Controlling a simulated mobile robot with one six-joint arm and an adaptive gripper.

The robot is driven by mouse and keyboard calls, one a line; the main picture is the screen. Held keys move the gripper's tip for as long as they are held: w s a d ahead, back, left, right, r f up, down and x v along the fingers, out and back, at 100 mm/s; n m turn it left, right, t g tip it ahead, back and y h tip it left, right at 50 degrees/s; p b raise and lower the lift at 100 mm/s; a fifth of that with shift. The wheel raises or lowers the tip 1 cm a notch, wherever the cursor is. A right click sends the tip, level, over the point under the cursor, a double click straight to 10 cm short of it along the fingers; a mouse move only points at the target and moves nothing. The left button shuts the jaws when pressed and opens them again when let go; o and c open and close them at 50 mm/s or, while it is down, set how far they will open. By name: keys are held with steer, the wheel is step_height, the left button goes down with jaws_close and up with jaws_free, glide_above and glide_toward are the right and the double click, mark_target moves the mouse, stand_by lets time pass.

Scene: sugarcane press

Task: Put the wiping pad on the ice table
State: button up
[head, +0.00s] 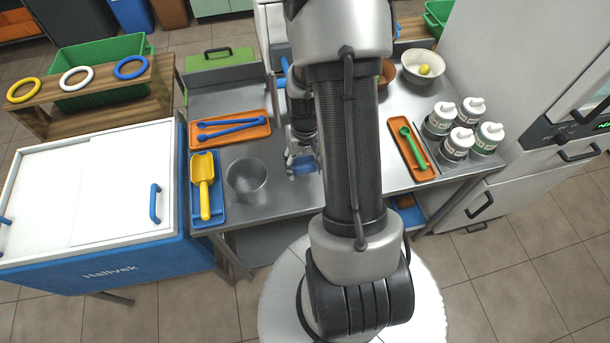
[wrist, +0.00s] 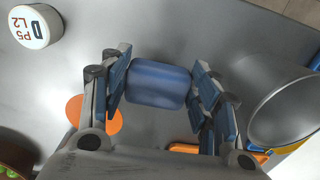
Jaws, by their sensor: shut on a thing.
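The wiping pad, a rounded blue block (wrist: 158,84), is held between the two blue-lined fingers of my gripper (wrist: 160,90) in the wrist view. In the head view my gripper (head: 300,155) is over the steel table, left of my arm, and the pad (head: 303,166) shows partly at its tip. Whether the pad touches the steel below cannot be told. The steel table (head: 240,150) beside the ice chest, likely the ice table, carries a steel cup (head: 246,178), which also shows at right in the wrist view (wrist: 285,105).
An orange tray with blue tongs (head: 230,130) and a blue tray with a yellow scoop (head: 205,185) lie left. The ice chest (head: 90,200) stands further left. Right are a green spoon's orange tray (head: 408,150) and several bottles (head: 457,143). A white-topped container (wrist: 35,26) stands upper left.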

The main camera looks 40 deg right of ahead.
mark_target(305, 174)
steer(key=shift+f+b, duration=0.7)
steer(key=shift+f, duration=1.45)
steer(key=shift+f, duration=0.25)
steer(key=o, duration=0.9)
steer(key=shift+r, duration=0.1)
steer(key=shift+c, duration=0.2)
